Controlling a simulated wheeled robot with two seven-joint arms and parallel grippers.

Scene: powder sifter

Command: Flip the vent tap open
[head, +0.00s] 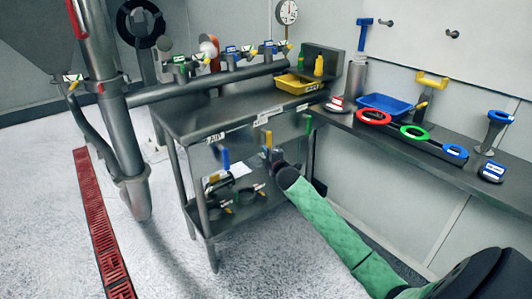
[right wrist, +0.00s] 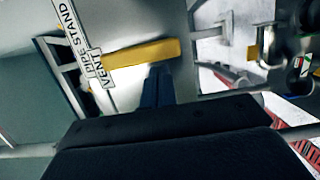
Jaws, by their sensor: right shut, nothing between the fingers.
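The vent tap's yellow lever (head: 268,139) stands about upright below the front edge of the metal bench. In the right wrist view the yellow lever (right wrist: 140,52) lies across the upper middle, beside a white label reading VENT (right wrist: 96,66). My right gripper (head: 271,154) has its dark fingers (right wrist: 157,84) shut and empty, at the lever's near side. I cannot tell whether the fingertips touch the lever. The tap's body is mostly hidden behind my gripper. My left gripper is not in view.
A blue lever (head: 225,158) and a green lever (head: 308,124) flank the yellow one under the bench top (head: 190,122). A lower shelf (head: 225,222) holds clamps. A side bench (head: 480,178) at right carries coloured rings and a blue tray (head: 384,105).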

